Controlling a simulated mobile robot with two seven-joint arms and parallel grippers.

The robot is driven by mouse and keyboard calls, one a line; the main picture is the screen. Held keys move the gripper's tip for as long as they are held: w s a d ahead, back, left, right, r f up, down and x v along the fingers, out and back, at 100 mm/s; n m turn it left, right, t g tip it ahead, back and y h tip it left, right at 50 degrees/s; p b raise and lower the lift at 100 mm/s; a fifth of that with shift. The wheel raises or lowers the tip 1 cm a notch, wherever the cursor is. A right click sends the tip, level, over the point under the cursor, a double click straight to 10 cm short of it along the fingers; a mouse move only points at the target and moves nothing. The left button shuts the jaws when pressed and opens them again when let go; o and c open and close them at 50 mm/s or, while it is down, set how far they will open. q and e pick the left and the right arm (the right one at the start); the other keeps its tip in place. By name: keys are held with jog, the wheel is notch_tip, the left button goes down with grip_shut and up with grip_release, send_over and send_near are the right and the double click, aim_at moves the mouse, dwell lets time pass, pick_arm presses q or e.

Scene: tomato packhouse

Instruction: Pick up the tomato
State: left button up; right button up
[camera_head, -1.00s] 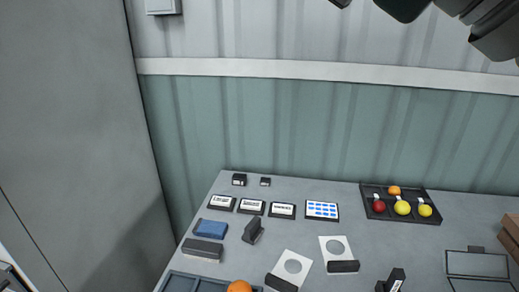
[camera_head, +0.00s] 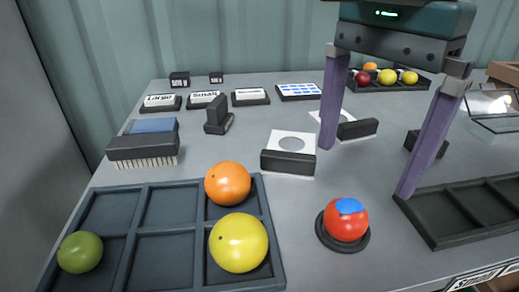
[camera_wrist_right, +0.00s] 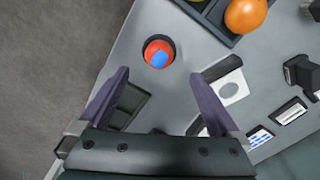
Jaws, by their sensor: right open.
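A red tomato (camera_head: 345,219) with a blue patch sits on a round dark stand (camera_head: 326,240) on the grey table. It also shows in the right wrist view (camera_wrist_right: 158,53), just beyond the fingertips. My right gripper (camera_head: 365,170) is open and empty, with its two purple fingers pointing down, above and behind the red tomato. Its fingers (camera_wrist_right: 159,76) are apart in the right wrist view, and the tomato lies ahead of the gap. An orange tomato (camera_head: 228,184), a yellow tomato (camera_head: 238,243) and a green tomato (camera_head: 80,252) lie in a divided tray (camera_head: 165,262). My left gripper is out of view.
Another dark divided tray (camera_head: 440,232) stands at the right. A brush (camera_head: 143,148), a dark block on a white card (camera_head: 288,162) and small signs (camera_head: 162,103) lie behind. A small tray of coloured fruit (camera_head: 425,85) is at the back right.

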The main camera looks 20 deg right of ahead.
aim_at(350, 205)
notch_tip(350, 205, down, 3)
jog(key=shift+s+f, duration=0.15)
jog(key=shift+f, duration=0.05)
notch_tip(350, 205, down, 5)
jog(key=shift+f+b, duration=0.1)
jog(key=shift+b, duration=0.35)
jog(key=shift+c, duration=0.3)
jog(key=c, duration=0.9)
jog(key=shift+c, duration=0.2)
